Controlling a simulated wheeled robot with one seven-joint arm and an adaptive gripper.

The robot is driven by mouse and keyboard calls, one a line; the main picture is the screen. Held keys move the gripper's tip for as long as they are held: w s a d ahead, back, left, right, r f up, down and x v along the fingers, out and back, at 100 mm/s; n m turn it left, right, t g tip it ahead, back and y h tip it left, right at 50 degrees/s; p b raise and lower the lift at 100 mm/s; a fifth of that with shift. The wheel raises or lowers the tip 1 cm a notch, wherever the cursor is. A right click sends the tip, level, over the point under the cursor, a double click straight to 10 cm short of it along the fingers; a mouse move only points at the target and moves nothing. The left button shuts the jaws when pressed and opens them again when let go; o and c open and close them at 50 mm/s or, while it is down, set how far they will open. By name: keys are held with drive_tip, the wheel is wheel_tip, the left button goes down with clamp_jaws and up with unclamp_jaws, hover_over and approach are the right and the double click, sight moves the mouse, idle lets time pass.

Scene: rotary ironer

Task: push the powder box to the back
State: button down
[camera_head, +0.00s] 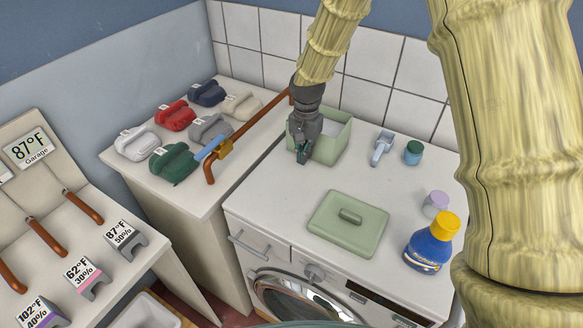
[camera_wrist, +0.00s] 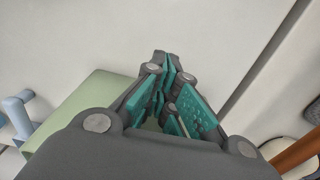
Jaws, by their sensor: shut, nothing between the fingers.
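The powder box (camera_head: 338,138) is a pale green, open-topped box with pale contents. It stands upright near the back left of the white worktop, close to the tiled wall. My gripper (camera_head: 302,157) is shut and empty, pointing down at the box's front left side and hiding part of it. I cannot tell whether it touches the box. In the wrist view my closed fingers (camera_wrist: 163,62) are over the white top, with the green box (camera_wrist: 85,105) beside them on the left. A matching green lid (camera_head: 335,235) with a handle lies flat in front.
A lilac cup (camera_head: 435,203) and blue bottle (camera_head: 428,250) are farther right. Some room shows behind the lid.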

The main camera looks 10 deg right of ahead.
drive_tip(key=w+d, duration=0.6)
drive_tip(key=w, duration=0.1)
drive_tip(key=shift+d, duration=0.25)
drive_tip(key=shift+s, duration=0.1)
drive_tip(key=shift+a, duration=0.15)
